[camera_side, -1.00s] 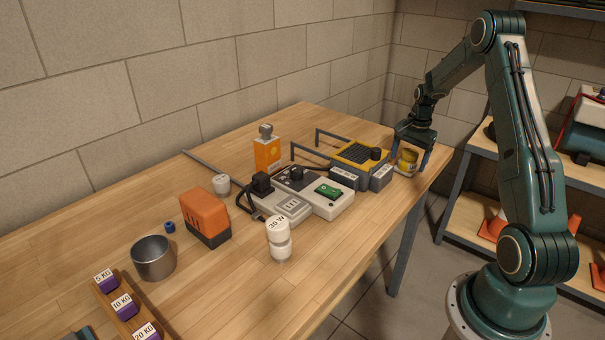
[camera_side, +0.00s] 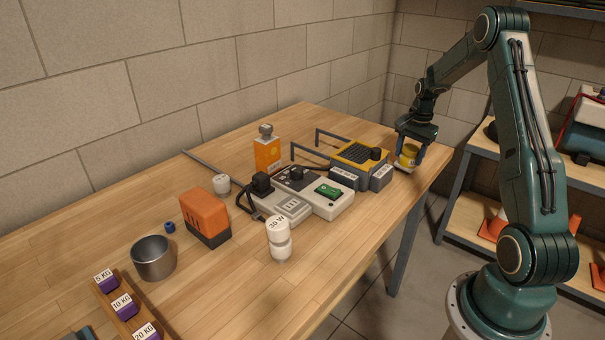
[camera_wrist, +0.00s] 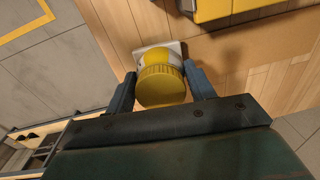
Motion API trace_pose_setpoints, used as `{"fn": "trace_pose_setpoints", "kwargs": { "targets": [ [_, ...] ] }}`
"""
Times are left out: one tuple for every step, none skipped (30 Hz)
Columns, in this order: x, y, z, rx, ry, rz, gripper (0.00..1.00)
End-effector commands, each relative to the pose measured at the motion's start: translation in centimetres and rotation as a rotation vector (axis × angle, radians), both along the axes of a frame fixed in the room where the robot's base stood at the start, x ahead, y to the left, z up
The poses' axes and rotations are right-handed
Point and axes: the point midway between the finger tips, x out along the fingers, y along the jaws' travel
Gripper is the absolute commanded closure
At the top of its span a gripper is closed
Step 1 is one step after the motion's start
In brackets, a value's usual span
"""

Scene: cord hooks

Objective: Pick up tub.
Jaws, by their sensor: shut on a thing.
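The tub (camera_side: 409,154) is a small yellow container with a ribbed yellow lid, at the far right end of the workbench in the side view. It also shows in the wrist view (camera_wrist: 161,86), between the two fingers. My gripper (camera_side: 410,160) points down and is shut on the tub, one finger on each side. In the wrist view, my gripper (camera_wrist: 161,90) has its fingers against the left and right of the lid. A pale square base (camera_wrist: 172,47) shows beside the tub. I cannot tell whether the tub is clear of it.
A yellow and grey device (camera_side: 360,154) stands just left of the tub, with grey blocks (camera_side: 381,178) in front. A white power strip (camera_side: 300,192), an orange box (camera_side: 205,217) and a metal cup (camera_side: 153,257) are farther left. The bench's front edge is close to the tub.

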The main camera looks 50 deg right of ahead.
Motion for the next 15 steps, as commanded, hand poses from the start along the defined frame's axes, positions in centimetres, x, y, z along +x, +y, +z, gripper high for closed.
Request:
{"fn": "trace_pose_setpoints", "kwargs": {
  "targets": [
    [0.0, -0.1, 0.7, -0.003, -0.003, 0.000, 0.70],
    [0.0, -0.1, 1.1, -0.003, -0.002, 0.000, 0.70],
    [0.0, -0.1, 1.7, -0.003, -0.003, 0.000, 0.70],
    [0.1, -0.1, 2.2, -0.004, -0.004, 0.000, 0.70],
    [0.0, -0.1, 2.7, -0.003, -0.003, 0.000, 0.70],
    [0.1, -0.1, 3.4, -0.003, -0.004, 0.000, 0.70],
    [0.0, -0.1, 4.0, -0.003, -0.004, 0.000, 0.70],
    [0.0, -0.1, 4.6, -0.004, -0.004, 0.000, 0.70],
    [0.1, -0.1, 5.4, -0.004, -0.004, 0.000, 0.70],
    [0.1, -0.1, 6.0, -0.004, -0.005, 0.001, 0.70],
    [0.0, -0.1, 6.7, -0.004, -0.004, 0.001, 0.70],
    [0.0, -0.1, 7.6, -0.004, -0.005, 0.000, 0.70],
    [0.1, -0.1, 8.2, -0.004, -0.005, 0.000, 0.70],
    [0.1, -0.1, 8.9, -0.004, -0.005, 0.000, 0.70],
    [0.1, -0.1, 9.8, -0.004, -0.005, 0.000, 0.70]
  ]
}}
